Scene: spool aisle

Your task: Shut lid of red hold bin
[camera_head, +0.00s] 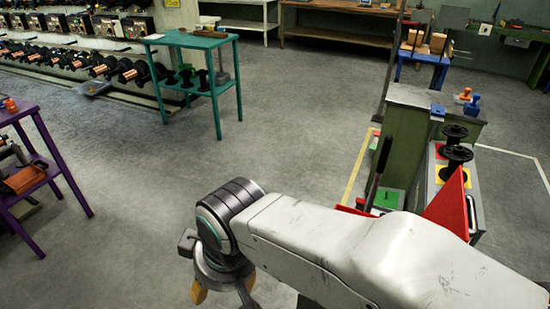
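A red slanted panel (450,208), which looks like the raised lid of the red hold bin, stands at the right, behind my arm. A small pale upright bar shows at its right edge. My gripper (224,290) points down at the bottom of the picture, well left of the red panel. Its two tan-tipped fingers are apart, with nothing seen between them; the bottom edge partly cuts them off.
A green cabinet (408,135) and a grey unit with black spools (455,150) on coloured squares stand behind the red panel. A teal table (195,40) stands at upper left, and a purple table (15,115) at the left edge. The middle floor is clear.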

